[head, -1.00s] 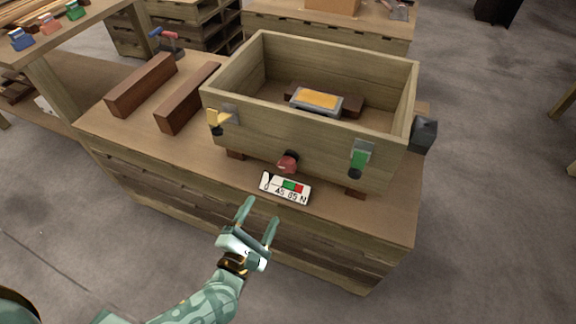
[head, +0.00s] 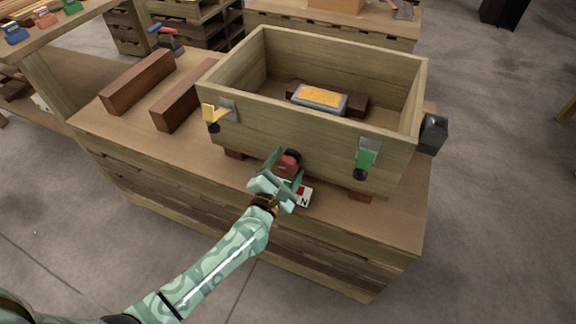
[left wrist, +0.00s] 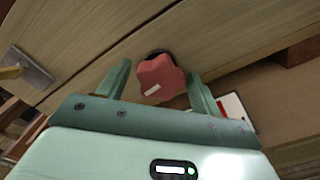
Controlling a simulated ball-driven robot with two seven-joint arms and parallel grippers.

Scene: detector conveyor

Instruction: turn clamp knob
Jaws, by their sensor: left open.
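The red clamp knob (head: 287,166) sits low on the front wall of the wooden box, with a dark shaft behind it. In the left wrist view the lobed red knob (left wrist: 160,78) carries a small white mark and lies between my fingertips. My left gripper (head: 283,163) is open, with one finger on each side of the knob; it also shows in the left wrist view (left wrist: 160,85). I cannot tell whether the fingers touch it. The white scale label (head: 304,196) below is partly hidden by my gripper; its red patch and an N show. My right gripper is not in view.
The wooden box (head: 250,127) stands on a workbench (head: 385,238). A yellow latch (head: 212,114) and a green latch (head: 366,160) flank the knob. A yellow-topped block (head: 320,97) lies inside. Two brown beams (head: 138,82) lie to the left.

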